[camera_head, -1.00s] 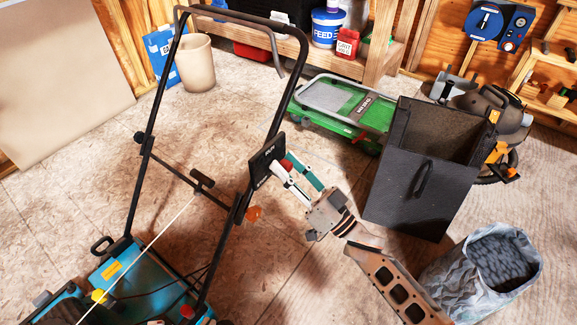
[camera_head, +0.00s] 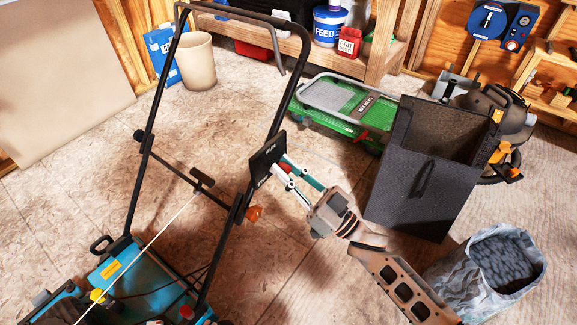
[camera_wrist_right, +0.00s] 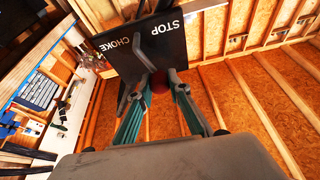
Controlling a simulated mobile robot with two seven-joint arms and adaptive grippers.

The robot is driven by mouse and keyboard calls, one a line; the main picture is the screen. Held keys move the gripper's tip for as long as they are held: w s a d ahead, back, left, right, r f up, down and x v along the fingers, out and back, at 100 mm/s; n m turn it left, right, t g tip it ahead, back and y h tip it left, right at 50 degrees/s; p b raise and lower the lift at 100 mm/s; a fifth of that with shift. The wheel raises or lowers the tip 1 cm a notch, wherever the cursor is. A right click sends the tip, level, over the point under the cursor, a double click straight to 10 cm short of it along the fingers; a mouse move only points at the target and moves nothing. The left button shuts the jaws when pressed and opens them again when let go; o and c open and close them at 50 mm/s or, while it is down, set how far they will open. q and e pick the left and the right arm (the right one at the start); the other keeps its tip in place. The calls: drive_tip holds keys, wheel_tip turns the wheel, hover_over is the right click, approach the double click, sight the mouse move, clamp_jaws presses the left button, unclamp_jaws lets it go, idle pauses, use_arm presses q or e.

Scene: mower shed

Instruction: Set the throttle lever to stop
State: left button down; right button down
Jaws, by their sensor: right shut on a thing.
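The throttle panel (camera_head: 267,158) is a dark plate on the right bar of the mower handle (camera_head: 150,130). In the wrist view the panel (camera_wrist_right: 125,62) shows the words STOP and CHOKE in white. The throttle lever's red knob (camera_wrist_right: 159,84) sits between my right fingertips, below the panel's lower edge and nearer STOP than CHOKE. The lever's exact setting cannot be told. My right gripper (camera_head: 283,168) reaches in from the lower right and is shut on the knob; it also shows in the wrist view (camera_wrist_right: 157,78). The fingers partly hide the knob. My left gripper is not in view.
An orange knob (camera_head: 254,213) is on the handle bar just below the panel. A dark open box (camera_head: 415,195) and a grey bag (camera_head: 450,268) stand to the right. A green cart (camera_head: 325,120) is behind. The floor between the handle bars is clear.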

drive_tip(key=n, duration=0.2)
drive_tip(key=g+y, duration=0.1)
drive_tip(key=shift+s+a+f+n, duration=0.2)
drive_tip(key=shift+s+f+n, duration=0.1)
drive_tip(key=shift+s+n, duration=0.1)
drive_tip(key=shift+s+a+f+n+g+y+b, duration=0.1)
drive_tip(key=shift+s+n+g+y+b, duration=0.1)
drive_tip(key=shift+n+g, duration=0.3)
drive_tip(key=shift+s+a+f+n+g+y+b, duration=0.1)
drive_tip(key=shift+n+g+y+b, duration=0.15)
drive_tip(key=shift+n, duration=0.45)
drive_tip(key=n, duration=0.1)
drive_tip(key=n+g, duration=0.1)
drive_tip(key=n, duration=0.1)
drive_tip(key=shift+s+a+f+g, duration=0.25)
drive_tip(key=shift+g, duration=0.1)
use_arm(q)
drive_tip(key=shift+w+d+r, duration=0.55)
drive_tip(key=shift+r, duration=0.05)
use_arm(e)
drive_tip(key=shift+s+a+f+n+g+y, duration=0.1)
drive_tip(key=shift+n+g+y, duration=0.1)
drive_tip(key=shift+n, duration=0.35)
drive_tip(key=shift+s+a+f+n+g+y, duration=0.1)
drive_tip(key=shift+n+g, duration=0.1)
drive_tip(key=shift+n, duration=0.35)
drive_tip(key=c, duration=1.9)
unclamp_jaws()
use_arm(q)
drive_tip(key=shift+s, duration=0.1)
